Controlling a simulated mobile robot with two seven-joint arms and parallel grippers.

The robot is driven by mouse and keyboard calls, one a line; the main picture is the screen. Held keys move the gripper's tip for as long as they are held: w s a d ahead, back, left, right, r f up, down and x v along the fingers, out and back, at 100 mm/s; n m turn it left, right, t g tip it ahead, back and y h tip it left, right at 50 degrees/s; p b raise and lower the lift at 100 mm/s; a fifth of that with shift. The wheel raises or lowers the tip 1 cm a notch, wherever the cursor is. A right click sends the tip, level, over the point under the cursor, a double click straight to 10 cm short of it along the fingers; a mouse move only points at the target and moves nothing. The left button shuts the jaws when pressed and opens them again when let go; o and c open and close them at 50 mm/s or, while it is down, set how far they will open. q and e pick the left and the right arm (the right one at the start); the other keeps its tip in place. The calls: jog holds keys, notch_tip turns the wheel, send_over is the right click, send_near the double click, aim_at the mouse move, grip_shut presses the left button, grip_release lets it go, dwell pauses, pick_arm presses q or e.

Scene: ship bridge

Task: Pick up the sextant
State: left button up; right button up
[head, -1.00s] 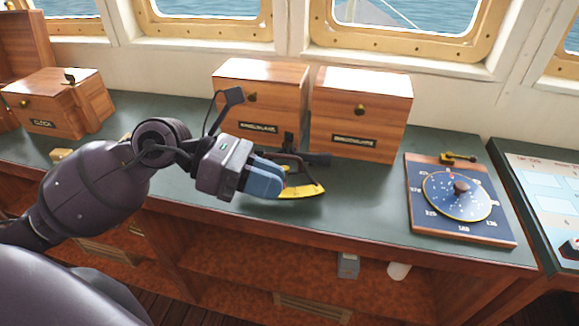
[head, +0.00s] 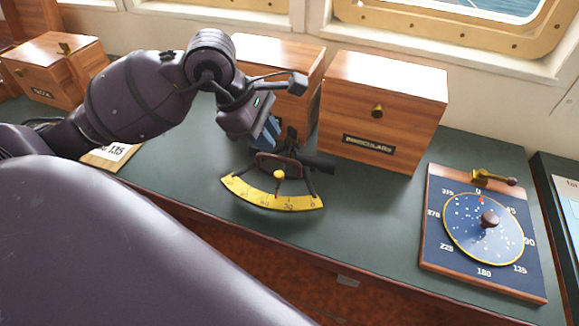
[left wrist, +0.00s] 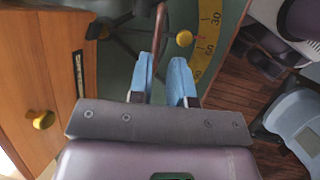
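The sextant (head: 275,196) shows in the head view on the green counter, in front of the two boxes, its yellow arc towards me; I cannot tell whether it touches the counter. My left gripper (head: 269,138) reaches down over its dark frame from above and behind. In the left wrist view, the blue fingers of my left gripper (left wrist: 160,72) stand apart, with a thin brown bar between them. A gap shows beside the bar. The sextant's yellow arc (left wrist: 208,35) and knob lie just right of the fingers. My right gripper is not in view.
A wooden binoculars box (head: 382,105) stands close behind the sextant, with another box (head: 285,55) behind my left gripper. A blue dial board (head: 482,228) lies to the right. A clock box (head: 50,75) stands at far left. The counter's front edge runs below the sextant.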

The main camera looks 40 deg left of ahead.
aim_at(284, 159)
pick_arm(q)
jog(key=shift+x, duration=1.85)
jog(key=x, duration=0.3)
jog(key=shift+w+a+f, duration=0.1)
jog(key=shift+f, duration=0.15)
jog(key=shift+w+f, duration=0.1)
jog(key=shift+f, duration=0.2)
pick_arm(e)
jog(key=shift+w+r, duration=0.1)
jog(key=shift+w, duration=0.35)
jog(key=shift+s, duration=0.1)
pick_arm(q)
grip_shut()
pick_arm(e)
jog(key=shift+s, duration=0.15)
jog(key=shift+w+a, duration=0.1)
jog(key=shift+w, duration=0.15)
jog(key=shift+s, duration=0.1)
